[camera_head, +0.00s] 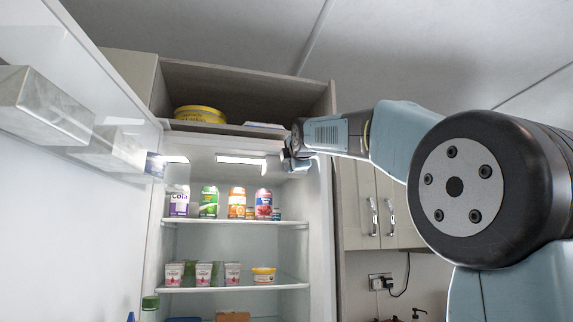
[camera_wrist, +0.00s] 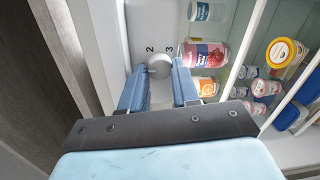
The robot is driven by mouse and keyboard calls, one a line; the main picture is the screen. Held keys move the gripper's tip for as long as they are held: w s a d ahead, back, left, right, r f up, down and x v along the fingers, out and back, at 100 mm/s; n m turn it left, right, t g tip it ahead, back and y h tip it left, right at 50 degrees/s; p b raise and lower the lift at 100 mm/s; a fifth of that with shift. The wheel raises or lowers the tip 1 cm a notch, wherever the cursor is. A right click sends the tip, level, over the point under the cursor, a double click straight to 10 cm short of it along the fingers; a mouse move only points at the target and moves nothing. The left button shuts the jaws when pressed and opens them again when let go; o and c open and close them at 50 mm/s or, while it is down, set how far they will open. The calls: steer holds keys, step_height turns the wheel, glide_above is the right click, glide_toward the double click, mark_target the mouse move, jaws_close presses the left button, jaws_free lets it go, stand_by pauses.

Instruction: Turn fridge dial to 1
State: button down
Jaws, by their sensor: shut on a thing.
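The fridge dial (camera_wrist: 160,65) is a small round pale knob on the white inner surface of the fridge, seen in the wrist view. The printed numerals 2 and 3 show just beyond it; the other numerals are hidden, and I cannot tell which one the dial points to. My gripper (camera_wrist: 158,72) has its two blue fingers on either side of the dial, shut on it. In the head view my gripper (camera_head: 290,160) reaches into the upper right corner of the open fridge (camera_head: 325,230), just under its ceiling; the dial is hidden there.
Cans and jars (camera_head: 237,203) stand on the top shelf (camera_head: 235,221), close to my right finger in the wrist view. Yogurt cups (camera_head: 203,273) and a yellow tub (camera_head: 263,274) stand on the shelf below. The open fridge door (camera_head: 80,190) is at left. An open cupboard (camera_head: 250,90) is above.

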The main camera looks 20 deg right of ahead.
steer(key=shift+w+a+f, duration=0.1)
steer(key=shift+f, duration=0.2)
steer(key=c, duration=0.9)
jaws_free()
steer(key=shift+c, duration=0.2)
steer(key=shift+o, duration=0.6)
steer(key=shift+r, duration=0.15)
